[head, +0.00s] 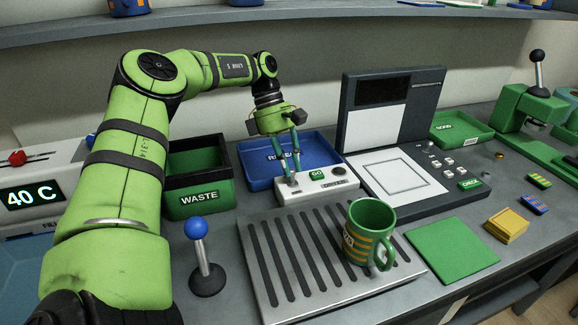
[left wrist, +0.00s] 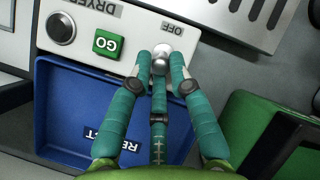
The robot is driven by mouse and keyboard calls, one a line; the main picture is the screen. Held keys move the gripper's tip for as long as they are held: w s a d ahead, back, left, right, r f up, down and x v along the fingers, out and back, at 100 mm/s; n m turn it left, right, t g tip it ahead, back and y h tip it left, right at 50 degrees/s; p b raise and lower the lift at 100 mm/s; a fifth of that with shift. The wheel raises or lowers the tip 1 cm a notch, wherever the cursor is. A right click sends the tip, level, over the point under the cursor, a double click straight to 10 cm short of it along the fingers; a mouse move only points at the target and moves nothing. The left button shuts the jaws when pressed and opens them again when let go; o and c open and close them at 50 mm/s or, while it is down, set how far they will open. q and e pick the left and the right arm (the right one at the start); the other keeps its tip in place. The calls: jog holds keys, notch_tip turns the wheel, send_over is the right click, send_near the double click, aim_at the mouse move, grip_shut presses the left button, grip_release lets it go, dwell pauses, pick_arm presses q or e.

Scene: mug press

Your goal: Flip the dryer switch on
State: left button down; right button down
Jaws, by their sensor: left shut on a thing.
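The dryer box (head: 322,191) is a white control unit behind the slotted metal rack. In the left wrist view its panel (left wrist: 82,22) reads DRYER, upside down, with a black knob (left wrist: 61,28), a green GO button (left wrist: 108,43) and an OFF mark. The dryer switch (left wrist: 161,50) is a small silver lever beside the OFF mark. My left gripper (head: 294,182) reaches down to that end of the box. In the left wrist view its teal fingers (left wrist: 160,62) are closed around the switch, partly hiding it. My right gripper is not in view.
A green striped mug (head: 369,226) stands on the slotted rack (head: 262,262). A blue tray (head: 258,178) and a green WASTE bin (head: 197,205) lie behind and left. A blue-knobbed lever (head: 197,231) stands left of the rack.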

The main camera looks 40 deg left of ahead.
pick_arm(q)
jog(key=shift+s+d+f, duration=0.1)
dwell(0.3)
jog(key=c, duration=1.2)
grip_release()
jog(key=shift+o, duration=0.2)
